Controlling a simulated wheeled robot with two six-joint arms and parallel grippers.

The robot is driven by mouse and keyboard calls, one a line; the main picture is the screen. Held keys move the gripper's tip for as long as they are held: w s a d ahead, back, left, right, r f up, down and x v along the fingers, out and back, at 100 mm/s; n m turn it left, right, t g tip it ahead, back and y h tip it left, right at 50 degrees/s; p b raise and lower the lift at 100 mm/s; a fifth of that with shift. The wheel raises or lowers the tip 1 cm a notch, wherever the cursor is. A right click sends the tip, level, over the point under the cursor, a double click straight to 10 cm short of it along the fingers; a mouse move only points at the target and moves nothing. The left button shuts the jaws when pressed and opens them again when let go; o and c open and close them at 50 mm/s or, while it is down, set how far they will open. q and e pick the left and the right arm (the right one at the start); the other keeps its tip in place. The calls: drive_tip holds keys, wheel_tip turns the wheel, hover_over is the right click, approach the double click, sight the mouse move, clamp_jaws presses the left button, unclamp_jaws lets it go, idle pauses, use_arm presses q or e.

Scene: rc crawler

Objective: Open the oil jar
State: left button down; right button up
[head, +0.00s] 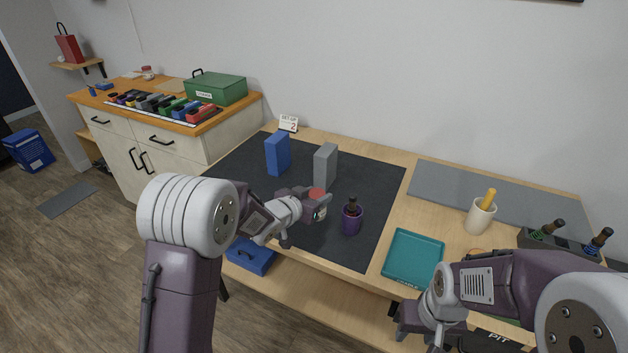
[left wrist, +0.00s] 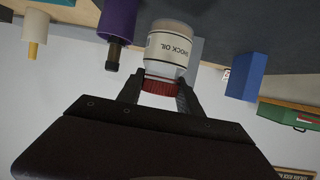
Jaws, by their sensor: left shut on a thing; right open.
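The oil jar is white, labelled "SHOCK OIL" in the left wrist view (left wrist: 172,48), with a ribbed red cap (left wrist: 160,87). In the head view the jar (head: 320,213) is at the dark mat, partly hidden by my left gripper, with its red cap (head: 317,193) on top. My left gripper (left wrist: 160,90) is shut on the red cap, one finger on each side. The cap sits against the jar's neck. Whether the jar's base rests on the mat is hard to tell. My right gripper (head: 418,332) is open and empty, near the table's front edge, below the teal tray.
A purple holder with a dark-handled tool (head: 352,217) stands just right of the jar. A blue block (head: 277,154) and grey block (head: 325,164) stand behind it. A teal tray (head: 413,257) and cup (head: 479,217) are further right. The mat (head: 376,190) is clear at its right.

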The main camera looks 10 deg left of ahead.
use_arm(q)
drive_tip(key=s+d+f+m+g+h, duration=0.2)
drive_tip(key=s+f+m+g+h, duration=0.1)
drive_tip(key=s, duration=0.3)
drive_tip(key=shift+s+d+f+m+h, duration=0.25)
drive_tip(key=shift+s+f+m+h, duration=0.1)
drive_tip(key=shift+f+m+h, duration=0.35)
